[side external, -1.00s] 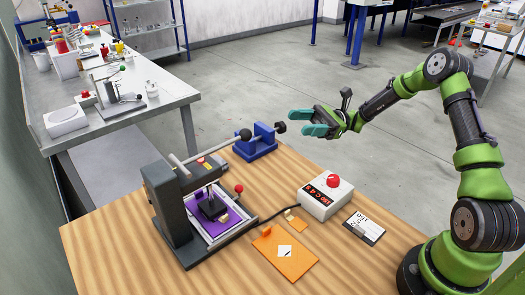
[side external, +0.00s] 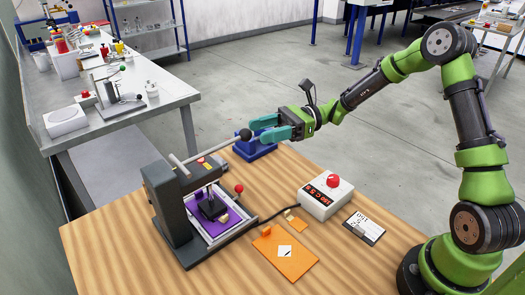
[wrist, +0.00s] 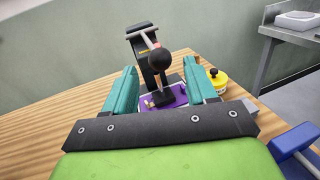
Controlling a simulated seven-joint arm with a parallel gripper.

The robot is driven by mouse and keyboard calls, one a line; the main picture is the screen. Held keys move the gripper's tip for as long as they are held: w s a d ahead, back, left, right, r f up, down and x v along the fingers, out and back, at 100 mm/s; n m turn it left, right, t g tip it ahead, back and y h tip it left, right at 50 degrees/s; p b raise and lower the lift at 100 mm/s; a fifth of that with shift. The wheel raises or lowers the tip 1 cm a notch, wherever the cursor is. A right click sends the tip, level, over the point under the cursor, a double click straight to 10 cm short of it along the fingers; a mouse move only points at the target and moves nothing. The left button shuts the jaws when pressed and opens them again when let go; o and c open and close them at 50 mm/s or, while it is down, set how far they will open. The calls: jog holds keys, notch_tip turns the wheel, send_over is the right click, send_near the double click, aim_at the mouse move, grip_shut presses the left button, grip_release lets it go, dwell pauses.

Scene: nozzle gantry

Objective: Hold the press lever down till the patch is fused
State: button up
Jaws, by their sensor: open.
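The grey press (side external: 165,200) stands at the left of the wooden table, its lever (side external: 212,148) sticking out to the right, raised, with a black ball knob (side external: 246,134) at its end. Under the press head a dark pressing foot (side external: 210,207) sits over a purple sheet (side external: 192,222); I cannot make out the patch itself. My gripper (side external: 259,129) is open, its teal fingers close by the knob. In the wrist view the knob (wrist: 158,60) appears between the open fingers, ahead of the palm; contact is not visible.
A control box (side external: 325,198) with a red button and lit display stands right of the press. An orange sheet (side external: 285,255) and a card (side external: 364,226) lie in front. A blue vise (side external: 253,152) stands behind, partly hidden by my gripper. A yellow round thing (wrist: 217,79) shows in the wrist view.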

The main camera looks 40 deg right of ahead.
aim_at(246, 135)
jog(key=shift+x, duration=2.65)
grip_shut()
